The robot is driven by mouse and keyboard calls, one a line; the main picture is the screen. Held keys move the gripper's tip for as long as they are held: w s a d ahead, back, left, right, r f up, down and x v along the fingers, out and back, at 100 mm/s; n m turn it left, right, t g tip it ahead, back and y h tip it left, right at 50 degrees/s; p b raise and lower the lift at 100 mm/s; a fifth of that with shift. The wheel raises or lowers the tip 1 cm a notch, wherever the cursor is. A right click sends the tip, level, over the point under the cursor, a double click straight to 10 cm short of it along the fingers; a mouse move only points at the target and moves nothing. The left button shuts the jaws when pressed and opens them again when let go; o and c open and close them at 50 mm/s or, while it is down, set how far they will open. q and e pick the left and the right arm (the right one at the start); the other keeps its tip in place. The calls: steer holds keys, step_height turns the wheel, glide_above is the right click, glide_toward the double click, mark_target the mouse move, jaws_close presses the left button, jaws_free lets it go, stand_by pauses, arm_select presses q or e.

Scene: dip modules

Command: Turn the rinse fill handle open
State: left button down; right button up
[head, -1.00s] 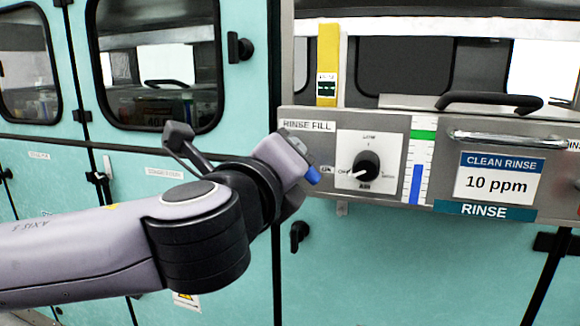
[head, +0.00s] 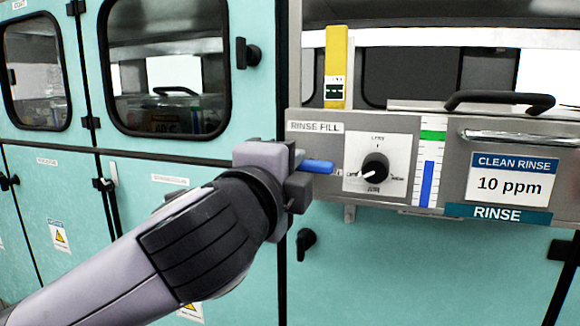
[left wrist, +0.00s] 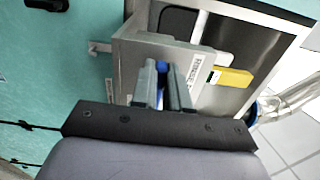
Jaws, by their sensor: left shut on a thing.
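The blue rinse fill handle (head: 317,166) is on the steel panel below the RINSE FILL label (head: 314,127). Its visible end points right and lies about level in the head view. My left gripper (head: 300,168) is shut on it, covering the rest of the handle and its pivot. In the left wrist view, my left gripper (left wrist: 166,88) shows a finger on each side of the blue handle (left wrist: 161,68). My right gripper is in neither view.
A black dial knob (head: 375,167) sits on a white plate just right of the handle. A level gauge (head: 428,178) and a RINSE sign (head: 497,213) are further right. A yellow post (head: 335,66) stands above the panel; teal cabinet doors (head: 420,270) lie below.

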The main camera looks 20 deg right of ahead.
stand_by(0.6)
arm_select(q)
steer(key=c, duration=1.1)
jaws_free()
steer(key=v, duration=0.7)
steer(key=shift+s, duration=0.1)
steer(key=shift+a, duration=0.1)
